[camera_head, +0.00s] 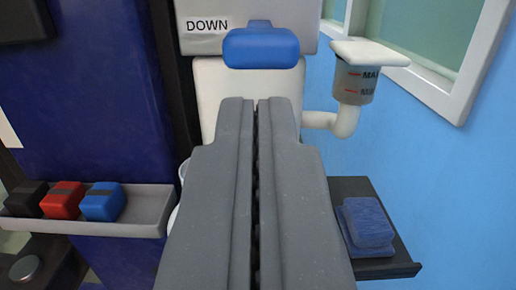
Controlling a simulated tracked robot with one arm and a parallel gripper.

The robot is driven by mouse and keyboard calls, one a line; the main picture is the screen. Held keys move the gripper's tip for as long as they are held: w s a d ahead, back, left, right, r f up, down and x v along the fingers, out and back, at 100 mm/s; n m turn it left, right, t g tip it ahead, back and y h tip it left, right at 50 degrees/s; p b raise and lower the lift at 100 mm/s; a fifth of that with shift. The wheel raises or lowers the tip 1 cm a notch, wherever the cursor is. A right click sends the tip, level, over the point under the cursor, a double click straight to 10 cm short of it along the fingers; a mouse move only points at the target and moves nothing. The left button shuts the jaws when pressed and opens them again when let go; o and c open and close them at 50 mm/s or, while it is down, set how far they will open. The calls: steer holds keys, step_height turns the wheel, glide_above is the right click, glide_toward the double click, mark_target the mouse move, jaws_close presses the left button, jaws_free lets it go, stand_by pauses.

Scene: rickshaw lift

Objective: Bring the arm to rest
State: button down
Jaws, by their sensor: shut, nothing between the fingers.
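My gripper (256,105) fills the lower middle of the view, pointing away from me. Its two grey fingers lie side by side with only a thin dark gap between them, shut and empty. Beyond the fingertips stands a white and grey unit (206,90) with a blue padded block (261,48) and the word DOWN on its upper panel. The fingertips overlap the unit's white front below the blue block in the picture; I cannot tell how near they are to it. My gripper hides the lower part of the unit.
At left, a grey tray (90,226) holds black, red (62,201) and blue (103,202) blocks against a dark blue panel (105,90). At right, a white arm carries a marked cup (354,85). A dark shelf (385,268) below holds a blue folded pad (366,222).

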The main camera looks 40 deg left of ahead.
steer(key=w+d+r+m+t+h, duration=0.15)
steer(key=r+h, duration=0.25)
steer(key=r, duration=0.5)
steer(key=w+d+r+m+t+h, duration=0.1)
steer(key=w+d+r+h, duration=0.2)
steer(key=r, duration=0.5)
steer(key=w+d+r+m+t+h, duration=0.1)
steer(key=d+r+t+h, duration=0.1)
steer(key=r+h, duration=0.5)
steer(key=s+a+r+m+g+h, duration=0.1)
steer(key=s+r+m, duration=0.1)
steer(key=s+r, duration=0.35)
steer(key=s+r+m+g, duration=0.1)
steer(key=s+r+m, duration=0.15)
steer(key=r, duration=0.55)
steer(key=s+a+r+y, duration=0.1)
steer(key=s+a+r, duration=0.1)
steer(key=s, duration=0.4)
steer(key=s+a+r+g+y, duration=0.1)
steer(key=s+a+r, duration=0.2)
steer(key=s+a, duration=0.2)
steer(key=shift+s+r, duration=0.2)
steer(key=shift+s, duration=0.8)
steer(key=shift+d+g, duration=0.1)
steer(key=shift+g, duration=0.15)
